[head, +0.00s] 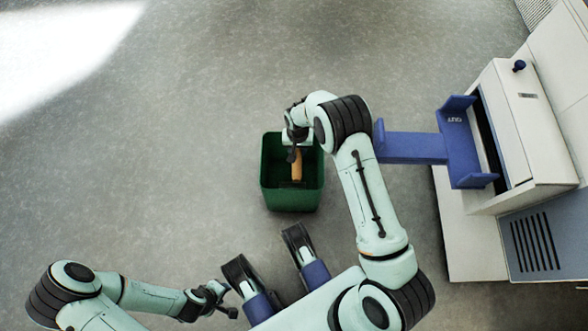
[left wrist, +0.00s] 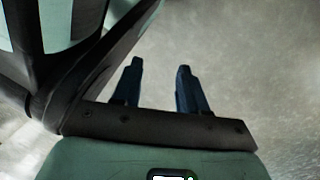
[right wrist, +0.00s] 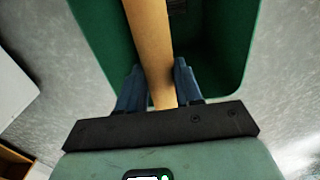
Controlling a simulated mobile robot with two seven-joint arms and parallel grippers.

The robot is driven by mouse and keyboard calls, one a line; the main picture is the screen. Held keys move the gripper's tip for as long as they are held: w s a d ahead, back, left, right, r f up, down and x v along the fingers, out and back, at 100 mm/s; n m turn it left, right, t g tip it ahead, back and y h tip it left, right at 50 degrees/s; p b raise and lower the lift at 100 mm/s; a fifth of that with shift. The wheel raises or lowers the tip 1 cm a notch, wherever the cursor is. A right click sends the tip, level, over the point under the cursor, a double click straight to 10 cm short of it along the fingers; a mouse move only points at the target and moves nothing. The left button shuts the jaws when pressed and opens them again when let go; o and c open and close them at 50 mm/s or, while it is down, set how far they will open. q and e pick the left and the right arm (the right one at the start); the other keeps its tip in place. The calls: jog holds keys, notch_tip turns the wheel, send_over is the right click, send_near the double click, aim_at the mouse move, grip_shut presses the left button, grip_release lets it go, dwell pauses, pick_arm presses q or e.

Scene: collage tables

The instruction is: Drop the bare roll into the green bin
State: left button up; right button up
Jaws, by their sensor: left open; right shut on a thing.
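The bare roll (head: 296,165) is a tan cardboard tube. My right gripper (right wrist: 158,88) is shut on it, and the tube (right wrist: 148,40) runs away between the two blue fingers in the right wrist view. In the head view my right gripper (head: 294,152) is over the green bin (head: 290,199), with the roll over the bin's opening. I cannot tell how deep the roll reaches. The bin's green wall (right wrist: 236,45) fills much of the right wrist view. My left gripper (left wrist: 158,85) is open and empty, with only floor beyond its fingers.
The grey floor (head: 150,150) to the left of the bin is clear.

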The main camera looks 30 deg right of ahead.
jog(key=o, duration=1.1)
pick_arm(q)
jog(key=w+d+r+t+p, duration=0.1)
jog(key=w+r+t+p, duration=0.1)
jog(key=w+r+p, duration=0.2)
jog(key=w+r, duration=0.2)
jog(key=w, duration=0.1)
jog(key=shift+w+r+t, duration=0.2)
jog(key=shift+w+t, duration=0.15)
jog(key=shift+t, duration=0.05)
pick_arm(e)
notch_tip(320, 180, up, 14)
jog(key=shift+f, duration=0.25)
jog(key=shift+f, duration=0.15)
